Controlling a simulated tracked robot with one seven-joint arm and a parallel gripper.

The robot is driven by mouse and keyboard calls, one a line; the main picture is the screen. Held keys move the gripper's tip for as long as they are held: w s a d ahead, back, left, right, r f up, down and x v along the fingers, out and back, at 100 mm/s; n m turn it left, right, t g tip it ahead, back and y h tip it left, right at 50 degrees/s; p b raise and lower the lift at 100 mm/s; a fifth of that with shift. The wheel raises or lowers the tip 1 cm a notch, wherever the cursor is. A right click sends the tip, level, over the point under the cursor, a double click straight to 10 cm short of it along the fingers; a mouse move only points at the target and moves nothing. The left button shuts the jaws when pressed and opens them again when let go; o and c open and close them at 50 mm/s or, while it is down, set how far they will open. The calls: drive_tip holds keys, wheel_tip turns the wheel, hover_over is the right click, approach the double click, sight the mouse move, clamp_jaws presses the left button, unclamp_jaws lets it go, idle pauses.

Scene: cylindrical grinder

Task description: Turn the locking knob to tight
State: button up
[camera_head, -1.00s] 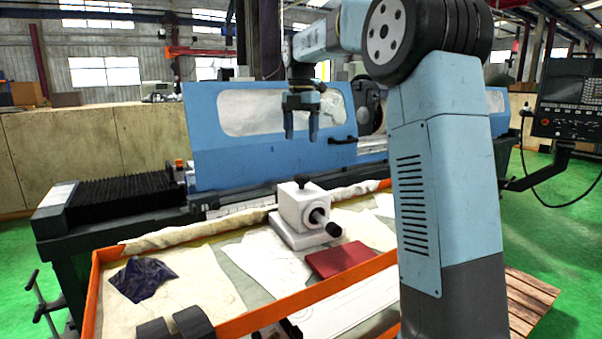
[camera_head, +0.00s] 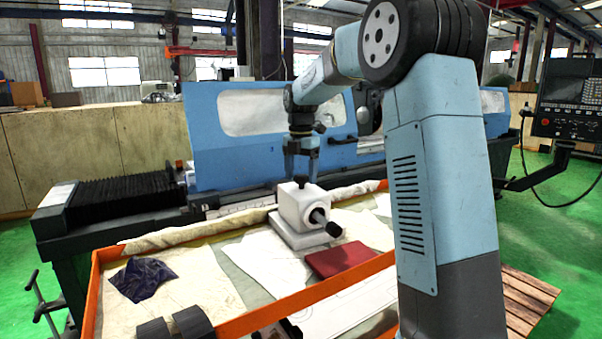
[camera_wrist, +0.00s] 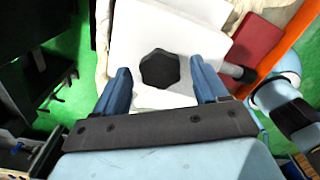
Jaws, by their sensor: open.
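The locking knob (camera_head: 301,180) is a small black knob on top of a white block-shaped device (camera_head: 293,207). In the wrist view the knob (camera_wrist: 160,69) is a dark lobed disc on the white top face (camera_wrist: 133,38). My gripper (camera_head: 300,178) hangs pointing down just above or behind the knob. In the wrist view my gripper (camera_wrist: 164,84) is open, with one blue finger on each side of the knob and clear gaps to it. A black handle (camera_head: 333,229) sticks out from the device's front on a metal shaft. Whether the knob is tight cannot be told.
The device stands on paper sheets in an orange-edged tray (camera_head: 97,290). A red book-like box (camera_head: 340,258) lies close to its right, and a dark blue cloth (camera_head: 142,279) lies at left. The blue grinder housing (camera_head: 215,160) stands behind.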

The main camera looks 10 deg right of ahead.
drive_tip(key=shift+c, duration=0.2)
drive_tip(key=c, duration=1)
drive_tip(key=shift+c, duration=0.2)
